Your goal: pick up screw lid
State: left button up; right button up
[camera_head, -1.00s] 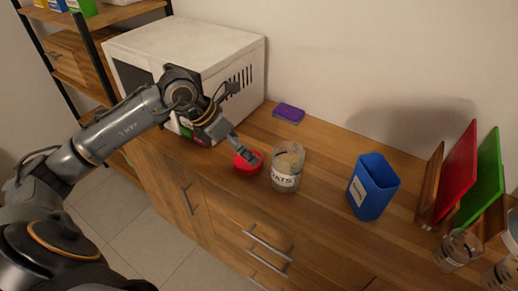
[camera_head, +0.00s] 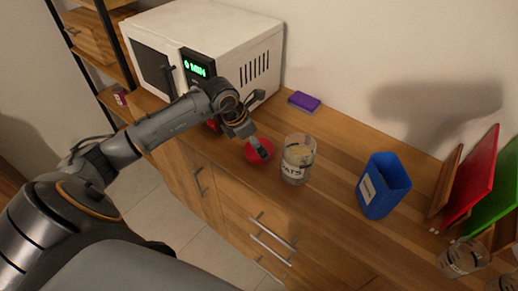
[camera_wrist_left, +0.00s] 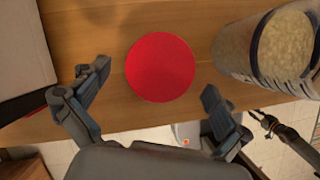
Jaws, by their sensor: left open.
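The red screw lid (camera_head: 258,151) lies on the wooden counter, just left of the glass oats jar (camera_head: 297,160). In the left wrist view the lid (camera_wrist_left: 160,67) is a plain red disc, with the jar (camera_wrist_left: 272,48) close on its right.
A white microwave (camera_head: 210,55) stands behind left. A purple sponge (camera_head: 304,101) lies at the back. A blue container (camera_head: 383,186) stands right of the jar, then red and green boards (camera_head: 472,178) and glass jars (camera_head: 463,257). The counter between jar and blue container is clear.

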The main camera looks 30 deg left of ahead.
pick_arm(q)
jog(key=x, duration=0.2)
jog(key=shift+w+d+f, duration=0.1)
jog(key=shift+d+f, duration=0.1)
jog(key=shift+f, duration=0.1)
jog(key=shift+w+f, duration=0.1)
jog(key=shift+f, duration=0.15)
jog(key=shift+c, duration=0.4)
jog(key=c, duration=1)
pick_arm(e)
jog(key=shift+s+d+r, duration=0.15)
jog(key=shift+s+r, duration=0.2)
jog(key=shift+s, duration=0.4)
pick_arm(q)
jog(key=shift+o, duration=0.2)
pick_arm(e)
jog(key=shift+w, duration=0.1)
